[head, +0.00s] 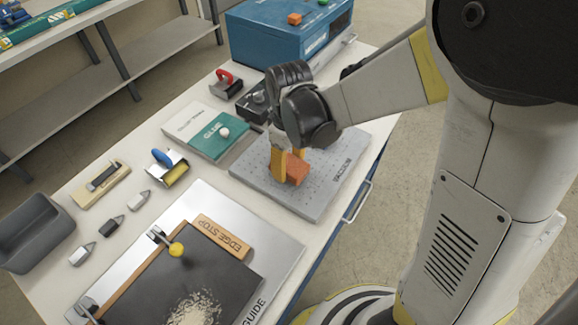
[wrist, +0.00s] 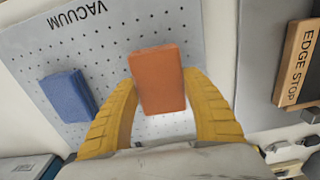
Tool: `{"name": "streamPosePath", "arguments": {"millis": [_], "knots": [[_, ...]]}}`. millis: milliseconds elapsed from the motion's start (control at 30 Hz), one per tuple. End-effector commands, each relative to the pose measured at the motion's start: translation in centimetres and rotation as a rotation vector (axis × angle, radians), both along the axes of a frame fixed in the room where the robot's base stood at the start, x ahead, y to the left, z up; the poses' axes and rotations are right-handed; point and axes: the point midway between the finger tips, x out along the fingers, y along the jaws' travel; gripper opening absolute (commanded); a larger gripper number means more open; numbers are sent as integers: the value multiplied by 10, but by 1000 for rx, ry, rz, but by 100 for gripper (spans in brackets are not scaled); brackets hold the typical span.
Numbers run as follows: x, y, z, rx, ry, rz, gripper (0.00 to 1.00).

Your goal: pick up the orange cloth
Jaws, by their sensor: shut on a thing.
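The orange cloth (head: 297,168) looks like a thick folded block. It is over the grey perforated vacuum plate (head: 340,185), and I cannot tell whether it still touches the plate. My gripper (head: 288,165), with yellow fingers, points down and is shut on the cloth. In the wrist view the cloth (wrist: 157,75) sits between the two fingers of my gripper (wrist: 160,85), one on each side. Part of the cloth is hidden by a finger in the head view.
A blue folded block (wrist: 68,95) lies on the plate beside the cloth; it is hidden in the head view. A grey bin (head: 30,235) is at the far left.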

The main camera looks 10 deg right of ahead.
Motion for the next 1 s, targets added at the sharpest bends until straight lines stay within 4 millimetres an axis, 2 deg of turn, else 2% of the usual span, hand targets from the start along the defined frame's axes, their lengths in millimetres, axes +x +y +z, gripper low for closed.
{"name": "streamPosePath", "arguments": {"millis": [33, 100, 500, 700, 1000], "knots": [[0, 0, 14, 0, 0, 0, 24], [-2, -4, 26, 0, 0, -2, 24], [-35, -79, 72, 0, 0, -5, 24], [-44, -99, 84, 0, 0, -2, 24], [-48, -107, 87, 0, 0, 0, 24]]}}
